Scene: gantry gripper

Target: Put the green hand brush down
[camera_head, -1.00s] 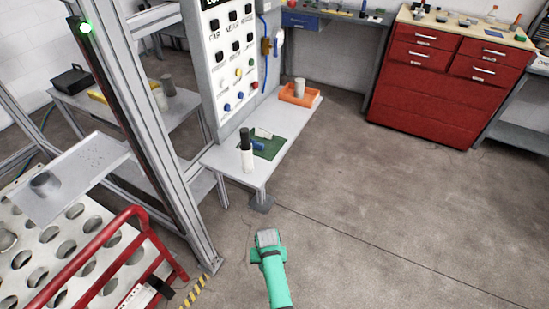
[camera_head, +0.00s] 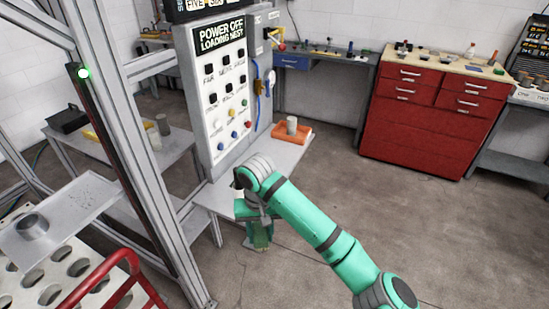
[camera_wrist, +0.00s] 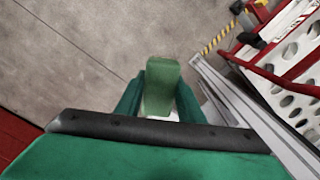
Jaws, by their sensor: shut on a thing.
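The green hand brush (camera_wrist: 162,78) is between the two fingers of my gripper (camera_wrist: 158,108) in the wrist view, with bare concrete floor behind it. In the head view my gripper (camera_head: 259,222) points down at the front edge of the grey shelf (camera_head: 216,197) below the button panel. A small part of the brush (camera_head: 262,241) shows below the fingers there. I cannot tell its height above the floor or whether it touches the shelf. My arm hides the near and middle part of the shelf.
An orange tray (camera_head: 291,138) with a grey cylinder (camera_head: 292,124) stands at the shelf's far end. The button panel (camera_head: 222,95) rises behind the shelf. A metal frame post (camera_head: 125,150) and red rail (camera_head: 100,278) are left. Open floor lies right, before the red drawer cabinet (camera_head: 420,125).

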